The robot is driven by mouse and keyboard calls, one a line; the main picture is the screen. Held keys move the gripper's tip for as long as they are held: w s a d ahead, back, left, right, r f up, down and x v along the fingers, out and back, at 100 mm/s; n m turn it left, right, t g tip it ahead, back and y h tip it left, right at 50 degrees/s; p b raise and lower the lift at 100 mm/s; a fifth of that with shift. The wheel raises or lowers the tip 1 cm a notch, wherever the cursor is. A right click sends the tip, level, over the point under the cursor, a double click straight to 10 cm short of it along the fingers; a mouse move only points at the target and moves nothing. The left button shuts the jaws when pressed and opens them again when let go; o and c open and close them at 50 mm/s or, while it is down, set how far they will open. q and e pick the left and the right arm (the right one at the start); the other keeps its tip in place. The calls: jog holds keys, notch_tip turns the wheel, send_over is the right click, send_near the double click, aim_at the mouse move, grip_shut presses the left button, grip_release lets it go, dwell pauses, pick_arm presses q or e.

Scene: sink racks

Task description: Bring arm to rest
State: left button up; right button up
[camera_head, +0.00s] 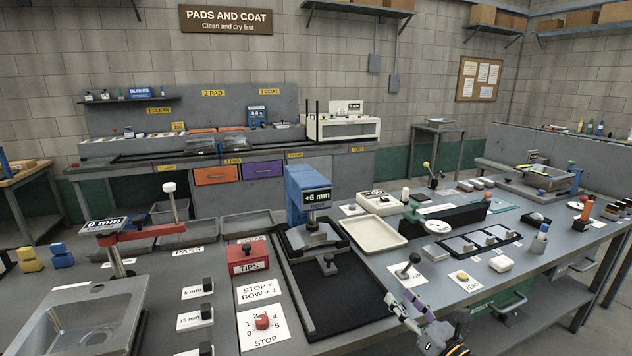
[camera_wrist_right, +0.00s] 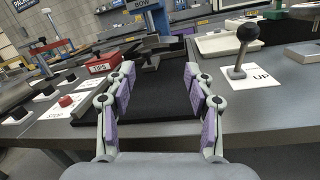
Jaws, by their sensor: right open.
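My right gripper (camera_head: 405,305) is at the front edge of the bench, right of the black press bed. In the right wrist view its two purple-padded fingers (camera_wrist_right: 158,75) stand wide apart with nothing between them. The gripper is apart from the black lever (camera_head: 408,266) on the UP card, which is just behind it. In the wrist view that lever (camera_wrist_right: 242,50) stands upright to the right of the fingers. My left arm and gripper do not show in either view.
The blue press (camera_head: 307,190) reads "+6 mm" over a black bed (camera_head: 330,300). Left are a red TIPS box (camera_head: 248,257), a red STOP knob (camera_head: 262,321) and a metal sink (camera_head: 75,318). A cream tray (camera_head: 373,234) and a ZERO button (camera_head: 462,276) are near the lever.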

jog(key=s+d+r+m+t+h, duration=0.25)
jog(key=d+m+h, duration=0.45)
jog(key=m, duration=0.6)
jog(key=s+d+f+m+g+h, duration=0.4)
jog(key=s+f+m+g+h, duration=0.4)
jog(key=m, duration=0.6)
jog(key=s+a+f+m+g+y, duration=0.35)
jog(key=s+f+m, duration=0.2)
jog(key=s, duration=0.35)
jog(key=s+a+f+m+g+y, duration=0.2)
jog(key=s+a+f+m+g, duration=0.35)
jog(key=s, duration=0.45)
jog(key=s+d+f+p, duration=0.1)
jog(key=d+f, duration=0.1)
jog(key=f, duration=1.1)
jog(key=s+d+f+p, duration=0.1)
jog(key=d+f, duration=0.1)
jog(key=f, duration=1)
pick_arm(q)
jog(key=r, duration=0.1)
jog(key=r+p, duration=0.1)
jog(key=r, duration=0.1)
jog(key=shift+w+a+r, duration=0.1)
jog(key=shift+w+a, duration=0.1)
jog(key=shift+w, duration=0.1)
pick_arm(e)
jog(key=s+f+g, duration=0.1)
jog(key=s+f, duration=1.4)
jog(key=s, duration=0.3)
jog(key=shift+d+g, duration=0.35)
